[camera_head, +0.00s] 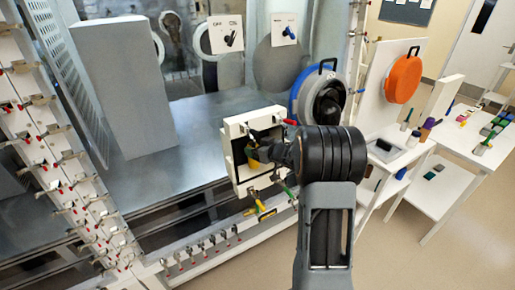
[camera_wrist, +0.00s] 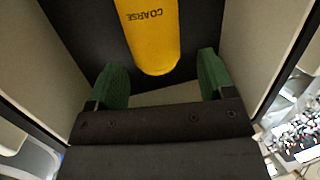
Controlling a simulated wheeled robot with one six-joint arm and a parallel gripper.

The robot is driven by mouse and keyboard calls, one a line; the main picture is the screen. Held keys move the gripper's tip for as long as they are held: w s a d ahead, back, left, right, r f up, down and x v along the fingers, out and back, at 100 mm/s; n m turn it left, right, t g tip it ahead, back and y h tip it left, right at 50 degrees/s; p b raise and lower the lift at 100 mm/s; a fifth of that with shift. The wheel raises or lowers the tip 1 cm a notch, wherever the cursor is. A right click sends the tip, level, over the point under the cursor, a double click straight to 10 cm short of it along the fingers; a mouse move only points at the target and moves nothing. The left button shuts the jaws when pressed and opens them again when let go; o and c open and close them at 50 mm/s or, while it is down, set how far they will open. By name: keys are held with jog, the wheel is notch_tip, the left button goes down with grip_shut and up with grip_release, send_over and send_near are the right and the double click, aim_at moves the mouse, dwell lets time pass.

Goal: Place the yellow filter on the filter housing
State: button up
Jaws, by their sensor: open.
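The yellow filter (camera_wrist: 153,30) is a yellow rounded-end cylinder marked COARSE, in the upper middle of the wrist view. It lies against a dark panel (camera_wrist: 90,45) between pale side walls. A bit of yellow also shows in the head view (camera_head: 253,162), mostly hidden by my gripper. A white-framed box (camera_head: 236,129) with a dark inside, likely the filter housing, surrounds it there. My gripper (camera_wrist: 160,65) is open. Its green fingertips stand on either side of the filter's near end, with gaps on both sides. In the head view my gripper (camera_head: 265,152) reaches into the box opening.
Red, yellow and green clamp handles (camera_head: 262,209) stick out around the box. A blue-rimmed round port (camera_head: 318,95) is just right, beside an orange disc (camera_head: 404,79). White tables (camera_head: 450,190) with small items are at right.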

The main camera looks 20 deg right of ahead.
jog(key=shift+r, duration=0.2)
jog(key=r+b+v, duration=0.1)
jog(key=v, duration=1.1)
